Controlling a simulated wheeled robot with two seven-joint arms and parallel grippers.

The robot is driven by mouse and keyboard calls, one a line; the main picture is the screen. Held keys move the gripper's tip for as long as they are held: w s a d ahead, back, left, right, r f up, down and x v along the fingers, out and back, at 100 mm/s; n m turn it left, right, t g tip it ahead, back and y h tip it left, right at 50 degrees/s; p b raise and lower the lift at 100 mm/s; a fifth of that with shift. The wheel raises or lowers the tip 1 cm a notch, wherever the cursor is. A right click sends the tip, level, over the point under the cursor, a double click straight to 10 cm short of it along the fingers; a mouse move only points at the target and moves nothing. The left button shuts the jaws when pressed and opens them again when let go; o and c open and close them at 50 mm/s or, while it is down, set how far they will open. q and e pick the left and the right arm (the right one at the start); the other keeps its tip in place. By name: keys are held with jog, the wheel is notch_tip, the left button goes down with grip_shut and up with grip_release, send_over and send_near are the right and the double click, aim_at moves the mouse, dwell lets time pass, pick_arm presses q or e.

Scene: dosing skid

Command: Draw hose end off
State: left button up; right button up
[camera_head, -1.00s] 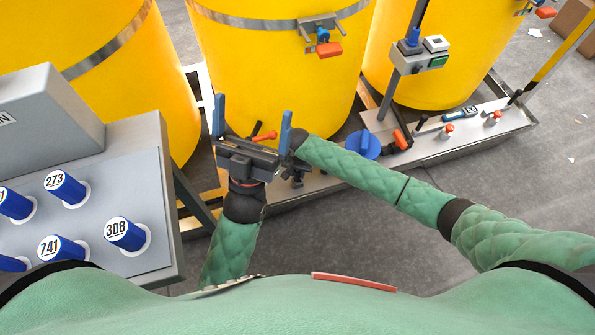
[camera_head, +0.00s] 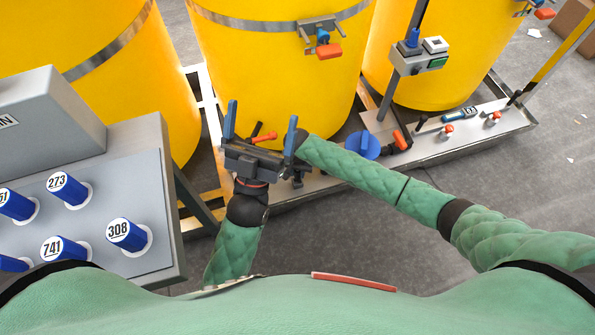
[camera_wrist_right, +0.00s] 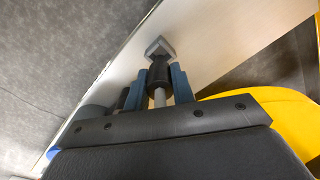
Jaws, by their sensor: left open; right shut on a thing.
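My left gripper (camera_head: 262,111) is open and empty, its two blue fingers pointing up in front of the middle yellow tank. A valve with a red-orange handle (camera_head: 265,137) shows behind it, between the fingers. My right gripper sits low beside it, mostly hidden by the left gripper in the head view. In the right wrist view its blue fingers (camera_wrist_right: 160,82) are shut on a black sleeve, which I take as the hose end (camera_wrist_right: 158,70). A grey shaft shows below the sleeve and a grey square block (camera_wrist_right: 160,46) at its far end, against the pale skid surface.
Yellow tanks (camera_head: 270,70) stand close behind the grippers. A grey console (camera_head: 100,200) with blue numbered knobs is at the left. The skid tray (camera_head: 455,140) carries a blue disc (camera_head: 363,145), an orange-handled valve (camera_head: 400,139) and small fittings. The floor at right is mostly open.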

jog(key=shift+r, duration=0.2)
jog(key=shift+r+p, duration=0.15)
jog(key=shift+p, duration=0.3)
jog(key=shift+r, duration=0.25)
pick_arm(q)
jog(key=w+d+f+g+y, duration=0.1)
jog(key=w+f+g, duration=0.1)
jog(key=f, duration=0.7)
jog(key=w+d+f+g, duration=0.1)
jog(key=f+g, duration=0.4)
jog(key=f, duration=0.5)
jog(key=shift+w+y+p, duration=0.4)
jog(key=shift+w+p, duration=0.05)
jog(key=shift+w, duration=0.25)
pick_arm(e)
jog(key=shift+r, duration=0.15)
dwell(0.4)
pick_arm(q)
jog(key=shift+d, duration=0.1)
